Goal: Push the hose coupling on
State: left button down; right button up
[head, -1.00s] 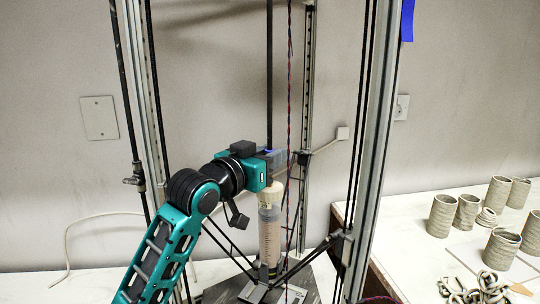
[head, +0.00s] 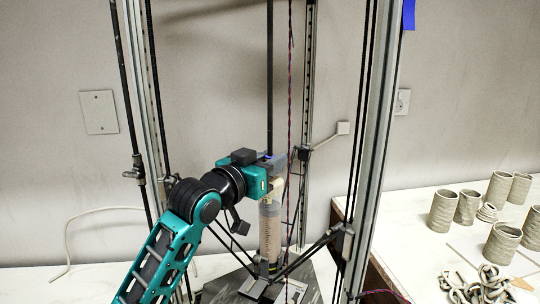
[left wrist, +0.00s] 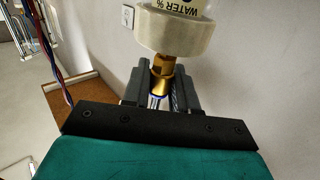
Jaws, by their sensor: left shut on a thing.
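My left gripper (head: 277,162) is shut on the hose coupling, at the lower end of the black hose (head: 269,80). In the left wrist view a blue ring (left wrist: 155,101) shows between the grey fingers (left wrist: 157,96), with a brass fitting (left wrist: 163,75) beyond it. The brass fitting reaches the cream cap (left wrist: 185,32) of the clay cartridge; I cannot tell how far the parts are joined. In the head view the upright clear cartridge (head: 270,235) stands below my gripper, its cap (head: 276,187) partly hidden by the hand. My right gripper is not in view.
Printer frame posts (head: 372,150) rise on both sides of the cartridge, and black diagonal rods (head: 310,258) surround its lower part. A red-blue cable (head: 290,100) hangs close to my gripper. Several clay pots (head: 443,210) stand on the right table.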

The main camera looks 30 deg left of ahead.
pick_arm(q)
jog(key=c, duration=1)
grip_release()
jog(key=shift+f, duration=0.1)
jog(key=shift+s+a+p, duration=0.15)
jog(key=shift+s+a, duration=0.15)
jog(key=shift+s, duration=1.8)
jog(key=shift+s+a+p, duration=0.1)
jog(key=shift+s+a, duration=0.15)
jog(key=shift+s, duration=1.9)
jog(key=shift+s+a+p, duration=0.15)
jog(key=shift+s+a, duration=0.15)
jog(key=shift+s, duration=1.8)
